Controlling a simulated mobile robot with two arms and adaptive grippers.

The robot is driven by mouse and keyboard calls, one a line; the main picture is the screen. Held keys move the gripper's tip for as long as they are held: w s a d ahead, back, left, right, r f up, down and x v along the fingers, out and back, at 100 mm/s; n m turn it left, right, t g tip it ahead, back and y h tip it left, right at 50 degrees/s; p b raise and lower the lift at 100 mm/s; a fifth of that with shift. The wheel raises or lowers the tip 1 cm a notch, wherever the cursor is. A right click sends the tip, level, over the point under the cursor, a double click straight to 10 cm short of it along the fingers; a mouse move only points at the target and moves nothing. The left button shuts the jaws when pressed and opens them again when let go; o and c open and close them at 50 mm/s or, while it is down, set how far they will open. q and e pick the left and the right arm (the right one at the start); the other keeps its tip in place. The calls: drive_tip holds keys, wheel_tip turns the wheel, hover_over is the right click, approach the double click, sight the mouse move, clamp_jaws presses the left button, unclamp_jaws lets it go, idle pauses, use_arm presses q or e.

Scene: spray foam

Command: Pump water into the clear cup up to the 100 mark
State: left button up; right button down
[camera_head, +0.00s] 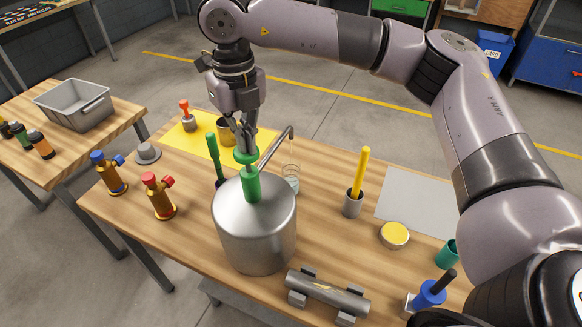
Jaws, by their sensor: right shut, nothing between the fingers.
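A large metal canister (256,232) stands on the wooden table, with a green pump handle (252,184) on its top. A thin spout (276,143) rises from it and bends over to the right. The clear cup (291,180) stands behind the canister, under the spout's end. Its marks and water level are too small to read. My right gripper (245,146) points straight down, shut and empty, with its fingertips at the top of the green handle. I cannot tell whether they press on it. My left gripper is not in view.
Red-topped (158,196) and blue-topped (109,172) brass bottles stand left of the canister. A grey cylinder on supports (327,293) lies in front. A cup with a yellow stick (353,202) and a yellow-topped tin (394,235) stand right. A grey mat (412,200) is bare.

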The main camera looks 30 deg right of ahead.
drive_tip(key=shift+f, duration=0.3)
drive_tip(key=shift+r, duration=0.15)
wheel_tip(320, 180, up, 9)
drive_tip(key=p, duration=0.4)
drive_tip(key=shift+p, duration=0.3)
idle(0.8)
